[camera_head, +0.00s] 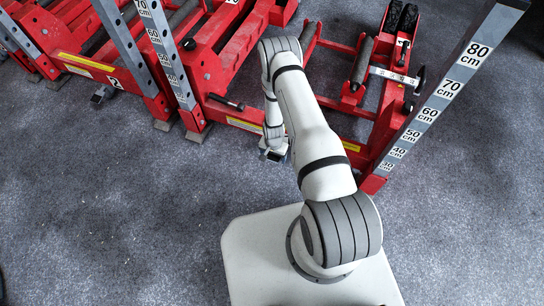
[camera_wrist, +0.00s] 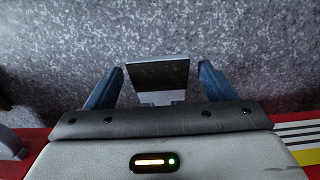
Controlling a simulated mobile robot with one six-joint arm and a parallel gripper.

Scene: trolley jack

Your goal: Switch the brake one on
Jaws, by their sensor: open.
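A flat dark pedal (camera_wrist: 158,75) on a pale metal arm sticks out over the floor in the wrist view. It looks like brake one, but no number shows on it. My gripper (camera_wrist: 161,69) is open, with one blue finger on each side of the pedal and a gap to each. Whether the pedal is level with the fingertips or below them I cannot tell. In the head view my gripper (camera_head: 274,147) is low at the front of the red frame, and my arm hides much of this spot. The pedal (camera_head: 272,156) shows there only as a small dark patch.
A second pedal (camera_head: 101,95) sits at the left, beside a label "2" (camera_head: 115,83). Red trolley jack frames (camera_head: 225,65) fill the back. A grey measuring post (camera_head: 440,95) stands at the right, other posts at the left. The grey floor (camera_head: 120,210) in front is clear.

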